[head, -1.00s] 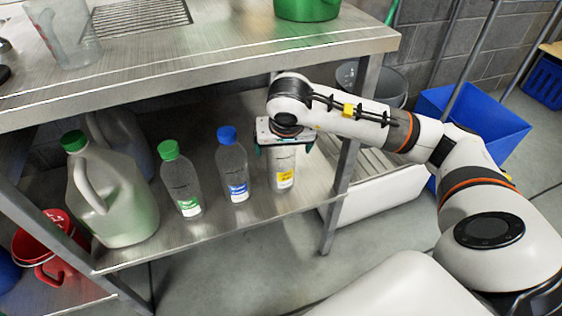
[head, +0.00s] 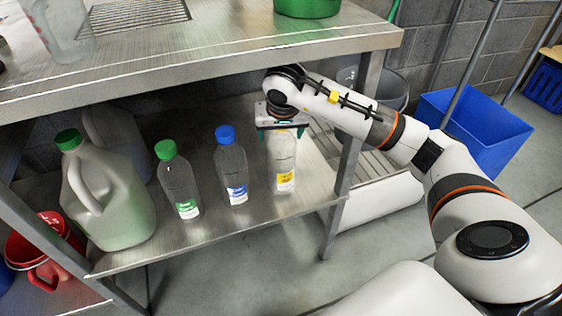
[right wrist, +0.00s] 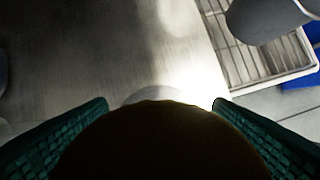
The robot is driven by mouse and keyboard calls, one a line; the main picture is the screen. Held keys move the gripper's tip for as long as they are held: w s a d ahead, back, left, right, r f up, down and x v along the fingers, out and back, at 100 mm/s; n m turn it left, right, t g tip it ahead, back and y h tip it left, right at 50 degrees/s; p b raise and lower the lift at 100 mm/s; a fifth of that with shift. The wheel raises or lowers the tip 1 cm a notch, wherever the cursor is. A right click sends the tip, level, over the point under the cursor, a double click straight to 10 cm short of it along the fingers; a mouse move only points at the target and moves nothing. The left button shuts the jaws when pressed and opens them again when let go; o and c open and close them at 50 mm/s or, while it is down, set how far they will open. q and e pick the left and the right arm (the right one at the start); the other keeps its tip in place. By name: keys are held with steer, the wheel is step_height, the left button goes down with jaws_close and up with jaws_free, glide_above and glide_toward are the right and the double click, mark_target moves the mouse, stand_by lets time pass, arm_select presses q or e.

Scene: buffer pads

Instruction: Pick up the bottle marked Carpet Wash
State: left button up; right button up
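Three slim clear bottles stand upright on the lower steel shelf in the head view: one with a green cap (head: 181,182), one with a blue cap (head: 232,170) and one with a yellow label (head: 284,160). Their label words are too small to read, so I cannot tell which is Carpet Wash. My right gripper (head: 282,131) is over the top of the yellow-label bottle, its teal fingers apart and wider than the bottle. In the right wrist view, the dark, rounded bottle top (right wrist: 160,140) lies between the spread fingers. My left gripper is not in view.
A large jug with a green cap (head: 105,195) stands at the left of the shelf. The upper steel counter (head: 220,60) overhangs the bottles. A table leg (head: 345,185) is close to the right of the yellow-label bottle. Red (head: 40,250) and blue (head: 475,125) containers lie farther out.

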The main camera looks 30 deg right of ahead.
steer(key=c, duration=0.9)
steer(key=shift+o, duration=0.2)
